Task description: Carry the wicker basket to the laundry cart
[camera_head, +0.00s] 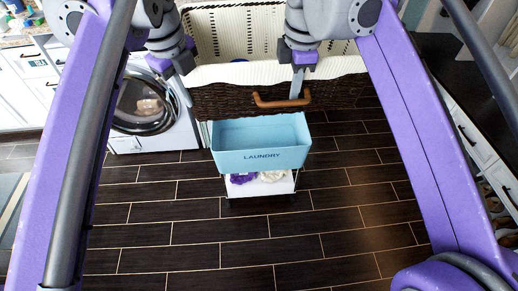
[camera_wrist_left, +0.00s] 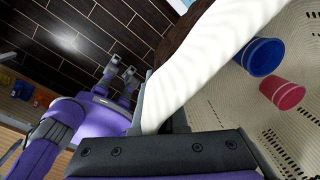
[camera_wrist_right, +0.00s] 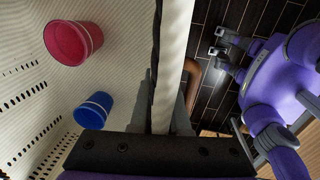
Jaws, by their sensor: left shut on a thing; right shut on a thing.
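The wicker basket (camera_head: 225,100) is dark brown with a cream liner and a brown handle on its near side. It is at the top middle of the head view. My left gripper (camera_head: 183,88) is shut on its near rim at the left, and my right gripper (camera_head: 298,82) is shut on the same rim at the right. Both wrist views show the lined rim at the jaws. A blue cup (camera_wrist_left: 263,57) and a red cup (camera_wrist_left: 283,92) lie inside the basket. The laundry cart (camera_head: 262,158), a light blue bin marked LAUNDRY, stands on the floor, its back edge just below the basket in the picture.
The cart's lower white shelf (camera_head: 262,186) holds purple and pale items. A front-loading washer (camera_head: 150,110) stands left of the cart. White cabinets line the left and right sides. Dark tile floor (camera_head: 230,255) in front of the cart is clear.

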